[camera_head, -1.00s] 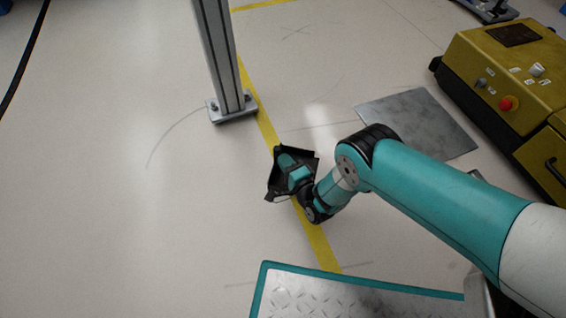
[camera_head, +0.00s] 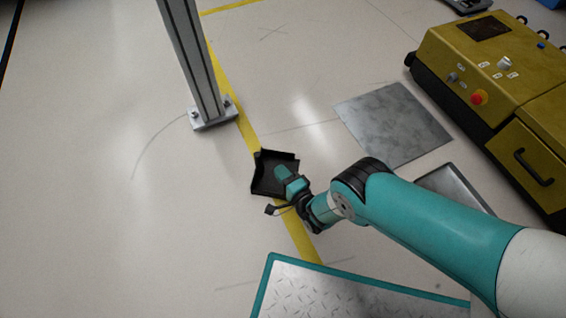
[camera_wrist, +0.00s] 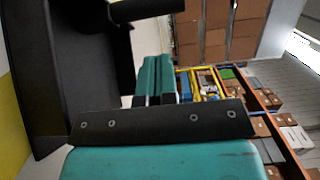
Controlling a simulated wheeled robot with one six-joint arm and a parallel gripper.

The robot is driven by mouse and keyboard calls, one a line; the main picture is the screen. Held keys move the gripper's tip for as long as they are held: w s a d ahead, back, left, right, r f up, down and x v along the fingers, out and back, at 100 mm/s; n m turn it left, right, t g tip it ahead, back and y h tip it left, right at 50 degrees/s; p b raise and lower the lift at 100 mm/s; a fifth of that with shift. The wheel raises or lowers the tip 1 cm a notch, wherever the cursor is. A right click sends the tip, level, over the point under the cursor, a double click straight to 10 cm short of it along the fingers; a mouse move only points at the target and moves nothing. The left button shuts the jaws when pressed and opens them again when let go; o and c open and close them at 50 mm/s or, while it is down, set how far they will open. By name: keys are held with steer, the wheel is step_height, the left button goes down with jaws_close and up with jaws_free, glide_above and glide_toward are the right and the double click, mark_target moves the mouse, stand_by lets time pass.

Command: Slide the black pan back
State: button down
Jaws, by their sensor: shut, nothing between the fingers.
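The black pan (camera_head: 265,180) shows in the head view as an open, shallow tray with raised walls, over the yellow floor line. I cannot tell what it rests on. In the wrist view its dark inside and wall (camera_wrist: 75,70) fill the left side, close to the camera. My gripper (camera_head: 282,172) overlaps the pan's right part in the head view. In the wrist view its two teal fingers (camera_wrist: 155,68) are together, with nothing seen between them. They are right of the pan's wall; whether they touch it is not clear.
A grey post (camera_head: 192,60) stands on the floor behind the pan. A yellow machine (camera_head: 500,75) with a red button stands at the right, near a grey metal plate (camera_head: 393,122). The floor at the left is clear. Shelves with boxes (camera_wrist: 265,100) are far off in the wrist view.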

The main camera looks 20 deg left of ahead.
steer(key=p+v, duration=0.3)
steer(key=v, duration=0.5)
steer(key=shift+d, duration=0.1)
